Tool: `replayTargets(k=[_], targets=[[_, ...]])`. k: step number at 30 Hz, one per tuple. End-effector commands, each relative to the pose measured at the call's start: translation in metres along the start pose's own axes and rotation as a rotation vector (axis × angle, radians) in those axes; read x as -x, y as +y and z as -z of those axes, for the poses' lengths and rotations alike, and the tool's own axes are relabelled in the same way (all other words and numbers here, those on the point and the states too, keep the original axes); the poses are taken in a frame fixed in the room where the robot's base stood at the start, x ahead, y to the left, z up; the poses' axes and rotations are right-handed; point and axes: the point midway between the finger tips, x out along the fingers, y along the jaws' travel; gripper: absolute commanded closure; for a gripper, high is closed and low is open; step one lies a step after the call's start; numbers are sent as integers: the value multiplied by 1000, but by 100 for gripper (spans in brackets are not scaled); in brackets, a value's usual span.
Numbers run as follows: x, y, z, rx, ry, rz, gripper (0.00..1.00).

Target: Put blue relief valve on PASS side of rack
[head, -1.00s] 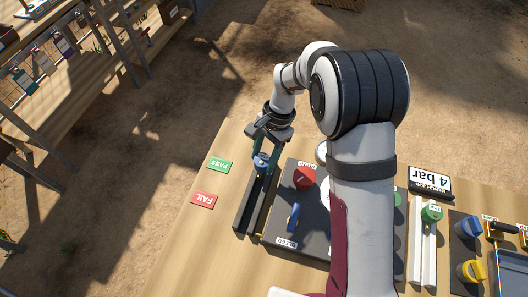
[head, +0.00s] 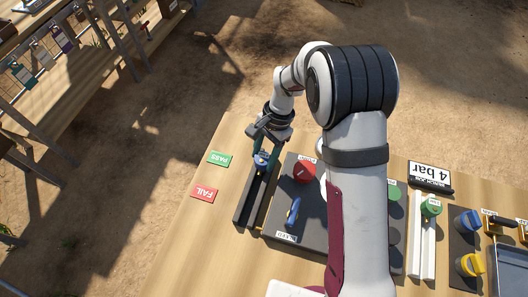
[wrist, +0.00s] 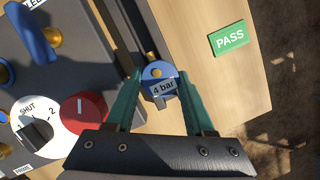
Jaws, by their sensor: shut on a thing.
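The blue relief valve (wrist: 158,82), with a brass fitting and a "4 bar" tag, sits between the green fingers of my gripper (wrist: 160,100) in the wrist view. My gripper is shut on it. In the head view the valve (head: 261,160) is at the far end of the dark rack (head: 246,206), between its two rails. I cannot tell whether it rests on the rack or hangs just above it. The green PASS label (head: 220,159) lies on the table beside that far end. The red FAIL label (head: 204,193) lies beside the nearer part.
A grey test panel with a red knob (head: 304,172) and a blue lever (head: 293,211) stands right of the rack. A "4 bar" sign (head: 430,177), a green valve (head: 431,208) on white rails and yellow valves (head: 470,264) are farther right. The table left of the labels is bare.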

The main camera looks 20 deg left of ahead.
Motion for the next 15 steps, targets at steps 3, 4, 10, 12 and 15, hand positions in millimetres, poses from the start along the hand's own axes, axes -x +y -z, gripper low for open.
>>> replayTargets(k=[3, 4, 10, 12, 15], targets=[[-3, 0, 1, 0, 0, 0, 100], [-3, 0, 1, 0, 0, 0, 100], [-4, 0, 1, 0, 0, 0, 100], [-4, 0, 1, 0, 0, 0, 38], [-4, 0, 1, 0, 0, 0, 19]])
